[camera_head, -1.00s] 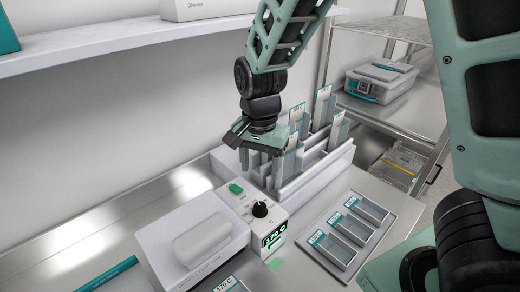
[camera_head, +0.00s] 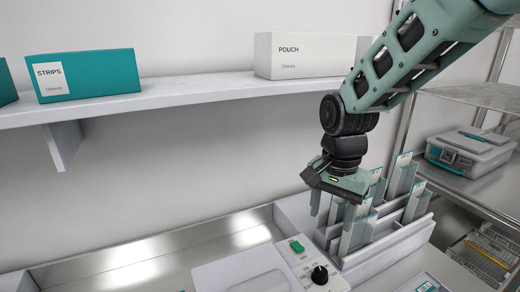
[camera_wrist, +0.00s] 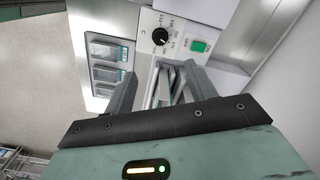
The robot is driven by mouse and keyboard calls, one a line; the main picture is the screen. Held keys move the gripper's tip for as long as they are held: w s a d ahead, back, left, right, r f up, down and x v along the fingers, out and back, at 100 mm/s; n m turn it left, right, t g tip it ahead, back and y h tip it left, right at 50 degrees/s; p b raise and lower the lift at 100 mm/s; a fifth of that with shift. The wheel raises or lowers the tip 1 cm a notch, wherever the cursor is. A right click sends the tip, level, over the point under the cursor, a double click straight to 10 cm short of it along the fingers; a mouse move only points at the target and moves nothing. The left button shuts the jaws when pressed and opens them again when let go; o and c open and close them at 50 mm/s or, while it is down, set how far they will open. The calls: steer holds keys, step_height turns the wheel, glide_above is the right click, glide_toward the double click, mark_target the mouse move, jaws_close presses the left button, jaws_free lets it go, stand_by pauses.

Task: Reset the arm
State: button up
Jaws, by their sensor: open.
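My gripper (camera_head: 335,205) hangs from my raised arm with its fingers pointing down, in front of the left end of a white rack (camera_head: 385,252). The rack holds several upright clear-and-white pouches (camera_head: 358,230) with teal labels. In the wrist view my gripper (camera_wrist: 160,80) has its two fingers spread apart, with pouches showing between and beyond them. I see nothing held between the fingers. Whether the fingers touch the rack or a pouch cannot be told.
A white control box with a black knob (camera_head: 319,274) and green switch (camera_head: 297,246) stands before the rack. A wall shelf (camera_head: 180,103) carries a teal STRIPS box (camera_head: 86,75) and a white POUCH box (camera_head: 305,55). A grey case (camera_head: 468,152) sits on a metal rack at right.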

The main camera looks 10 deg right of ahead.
steer(key=s+a+f+n+b, duration=0.3)
steer(key=s+f+n+b, duration=0.1)
steer(key=s+n, duration=0.4)
steer(key=s+a+f+n+b, duration=0.3)
steer(key=s+n, duration=0.6)
steer(key=s, duration=0.3)
steer(key=shift+f+y+b, duration=0.3)
steer(key=shift+f+b, duration=0.45)
steer(key=shift+f, duration=0.2)
steer(key=shift+w, duration=0.1)
